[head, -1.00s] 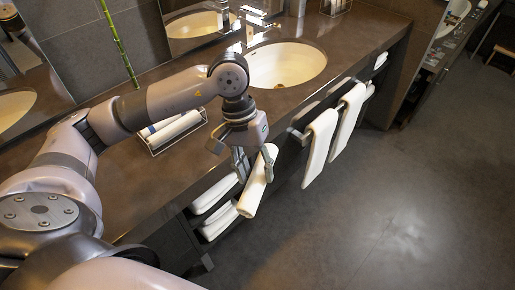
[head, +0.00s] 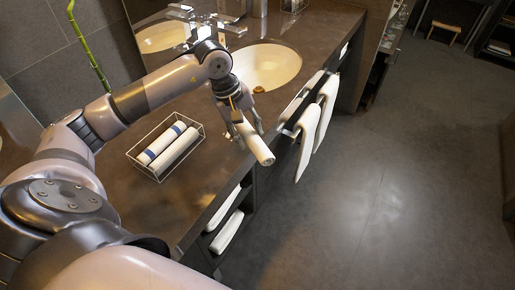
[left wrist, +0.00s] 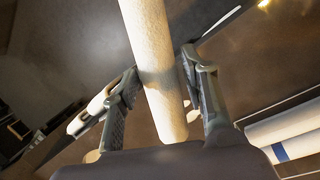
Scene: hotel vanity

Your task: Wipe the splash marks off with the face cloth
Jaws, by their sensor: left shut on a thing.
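The face cloth (head: 256,145) is a white roll, tilted, at the counter's front edge near the sink in the head view. My left gripper (head: 241,127) is shut on it. In the left wrist view the rolled cloth (left wrist: 152,50) passes between the two fingers of my left gripper (left wrist: 160,80). The brown counter (head: 205,165) runs from lower left to upper right. I cannot make out clear splash marks on it. My right gripper is not in view.
A wire tray (head: 157,177) on the counter holds rolled white towels, one with a blue band. The white basin (head: 272,68) lies beyond my gripper. White towels (head: 309,138) hang on the counter's front. Folded towels (head: 227,232) sit on a shelf below. The floor at right is clear.

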